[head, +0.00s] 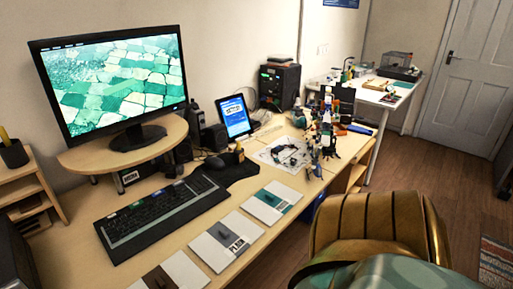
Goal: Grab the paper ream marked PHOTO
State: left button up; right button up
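Three flat packs that look like paper reams lie in a row along the front edge of the desk. The far one (281,194) is teal and white. The middle one (239,227) is grey and white, with dark lettering too small to read surely. The near one (184,270) is brown and white and cut off by the bottom edge. A small dark object shows on top of each. I cannot read PHOTO on any of them. Neither of my grippers is in the head view.
A black keyboard (160,217) lies left of the reams. A monitor (112,80) stands on a wooden riser (98,156) behind it. A tangle of cables and small parts (285,154) lies beyond the far ream. A golden-brown chair (370,225) stands right of the desk.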

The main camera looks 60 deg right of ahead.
aim_at(268, 205)
jog(key=z, duration=2.15)
